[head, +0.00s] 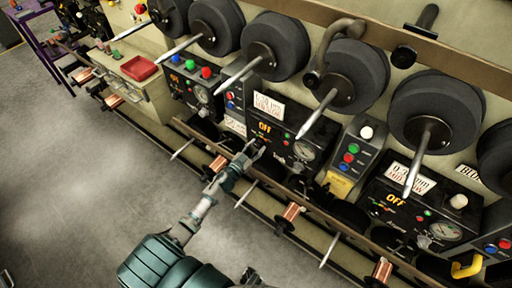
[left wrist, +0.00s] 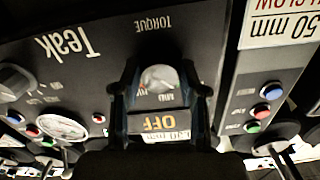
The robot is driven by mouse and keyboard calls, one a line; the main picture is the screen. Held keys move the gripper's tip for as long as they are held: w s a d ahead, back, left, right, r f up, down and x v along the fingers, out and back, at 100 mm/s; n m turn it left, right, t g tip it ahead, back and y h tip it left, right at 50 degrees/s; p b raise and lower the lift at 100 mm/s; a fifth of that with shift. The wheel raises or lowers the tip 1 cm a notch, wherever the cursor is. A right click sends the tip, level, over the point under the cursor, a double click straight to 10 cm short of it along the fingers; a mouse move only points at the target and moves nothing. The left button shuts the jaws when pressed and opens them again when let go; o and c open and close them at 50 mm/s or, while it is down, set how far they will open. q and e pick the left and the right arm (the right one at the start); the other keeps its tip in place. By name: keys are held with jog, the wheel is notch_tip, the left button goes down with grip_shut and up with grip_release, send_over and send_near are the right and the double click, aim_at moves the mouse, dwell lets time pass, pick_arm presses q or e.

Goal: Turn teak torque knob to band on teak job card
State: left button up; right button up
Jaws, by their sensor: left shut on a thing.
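The teak torque panel (head: 290,150) is dark, with a gauge and an orange OFF display. In the left wrist view the Teak panel (left wrist: 75,75) is upside down. Its grey torque knob (left wrist: 158,78) sits between my fingers, with MID and another label by it. My left gripper (head: 255,146) is shut on this knob; its fingers also show in the left wrist view (left wrist: 160,95). A white job card (head: 268,105) with black and red print sits above the panel, too small to read fully. My right gripper is not in view.
A button box (head: 348,158) stands right of the panel, and another panel (head: 410,215) lies beyond it. Large dark spools (head: 275,45) with pointed spindles jut out above. A rail with copper spools (head: 290,212) runs below. The grey floor (head: 80,190) is clear.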

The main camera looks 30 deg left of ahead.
pick_arm(q)
jog(key=m, duration=0.4)
jog(key=shift+m, duration=2.3)
jog(key=shift+f, duration=0.1)
jog(key=o, duration=1.1)
jog(key=shift+o, duration=0.2)
jog(key=s, duration=1.2)
jog(key=shift+a, duration=0.45)
